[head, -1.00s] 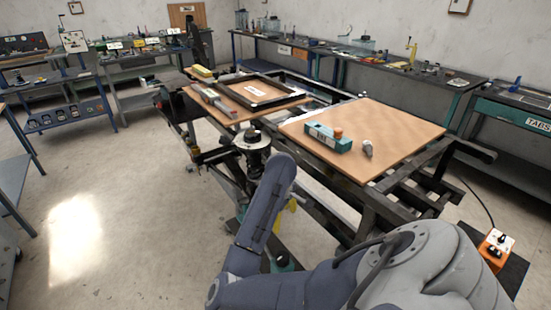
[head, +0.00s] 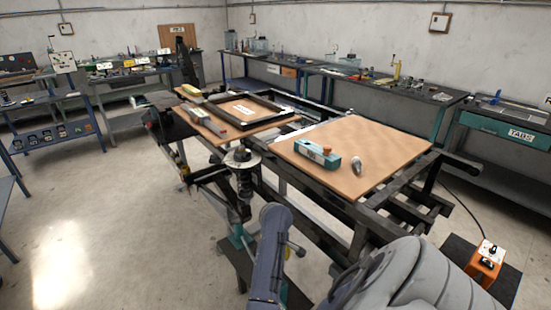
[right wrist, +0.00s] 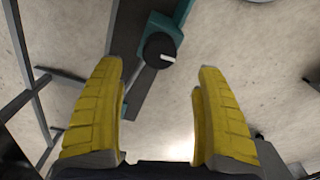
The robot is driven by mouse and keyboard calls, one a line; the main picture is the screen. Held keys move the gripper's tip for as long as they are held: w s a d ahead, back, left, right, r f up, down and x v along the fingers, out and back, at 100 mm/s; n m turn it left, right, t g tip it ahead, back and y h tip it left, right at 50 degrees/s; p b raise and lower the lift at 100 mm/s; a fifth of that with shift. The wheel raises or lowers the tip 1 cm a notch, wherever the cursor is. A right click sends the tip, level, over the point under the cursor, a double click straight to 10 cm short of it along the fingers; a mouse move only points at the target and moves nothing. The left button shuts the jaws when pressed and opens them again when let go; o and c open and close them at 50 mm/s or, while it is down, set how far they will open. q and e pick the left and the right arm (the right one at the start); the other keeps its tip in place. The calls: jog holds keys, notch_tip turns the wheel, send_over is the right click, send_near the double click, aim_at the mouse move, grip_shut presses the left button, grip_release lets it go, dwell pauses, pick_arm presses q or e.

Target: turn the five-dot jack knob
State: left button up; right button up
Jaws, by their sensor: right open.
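In the right wrist view, a round black knob (right wrist: 160,50) with a white pointer mark sits on a teal housing at the end of a dark bar. I cannot make out any dots on it. My right gripper (right wrist: 161,66) is open and empty, its yellow fingers spread to either side of the knob in the picture. The knob appears beyond the fingertips, not touched. A teal part (head: 237,235) shows below the spring. My left gripper is not in view.
A dark frame table carries wooden boards (head: 375,145), a teal block (head: 317,155) and a small grey bulb-shaped thing (head: 356,163). An orange control box (head: 487,262) stands at the right. Workbenches line the walls. The floor at left is clear.

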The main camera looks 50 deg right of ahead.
notch_tip(320, 180, down, 9)
jog(key=shift+f, duration=0.1)
dwell(0.4)
jog(key=c, duration=1.3)
